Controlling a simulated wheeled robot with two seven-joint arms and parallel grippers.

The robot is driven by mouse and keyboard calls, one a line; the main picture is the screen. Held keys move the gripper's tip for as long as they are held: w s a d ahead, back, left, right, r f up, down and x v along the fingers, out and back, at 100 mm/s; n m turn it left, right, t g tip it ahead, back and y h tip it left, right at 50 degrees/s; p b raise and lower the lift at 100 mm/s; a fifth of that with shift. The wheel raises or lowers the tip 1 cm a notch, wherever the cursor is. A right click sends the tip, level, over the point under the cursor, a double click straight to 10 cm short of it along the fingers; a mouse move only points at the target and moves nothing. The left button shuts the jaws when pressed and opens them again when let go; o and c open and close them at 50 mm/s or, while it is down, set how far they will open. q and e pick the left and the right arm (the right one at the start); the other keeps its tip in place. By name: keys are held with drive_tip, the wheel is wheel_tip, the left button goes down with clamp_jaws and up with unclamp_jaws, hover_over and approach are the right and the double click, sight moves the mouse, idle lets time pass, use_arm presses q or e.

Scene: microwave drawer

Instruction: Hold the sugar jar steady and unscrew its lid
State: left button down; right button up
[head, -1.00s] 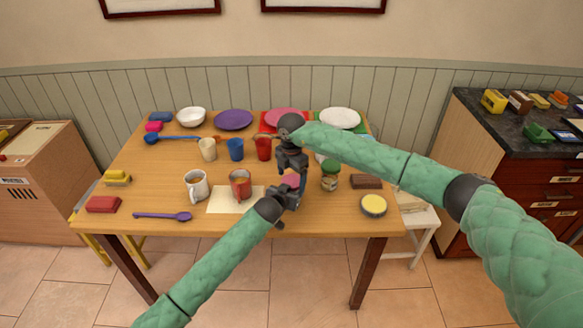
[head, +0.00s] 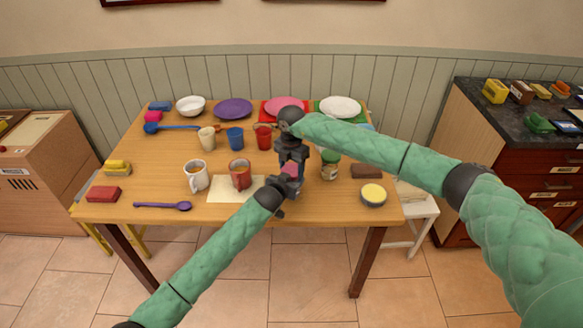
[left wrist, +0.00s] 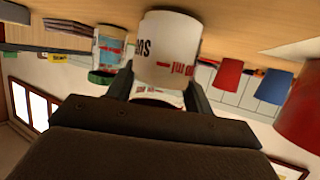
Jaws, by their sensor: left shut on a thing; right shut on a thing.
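The sugar jar is the white jar with dark and red lettering (left wrist: 165,50) in the left wrist view, which is upside down. My left gripper (left wrist: 160,95) is shut around its side there. In the head view the jar is mostly hidden behind my grippers, with only a small pinkish patch (head: 290,169) showing between them. My left gripper (head: 285,186) reaches in low from the left. My right gripper (head: 291,155) points down from above, directly over the left one, shut at the jar's top. The lid is hidden, so I cannot see whether it has turned.
A green-lidded jar (head: 330,165) stands close right of the grippers. Cups and plates line the back.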

drive_tip(key=n, duration=1.2)
drive_tip(key=o, duration=1.1)
drive_tip(key=shift+r, duration=0.15)
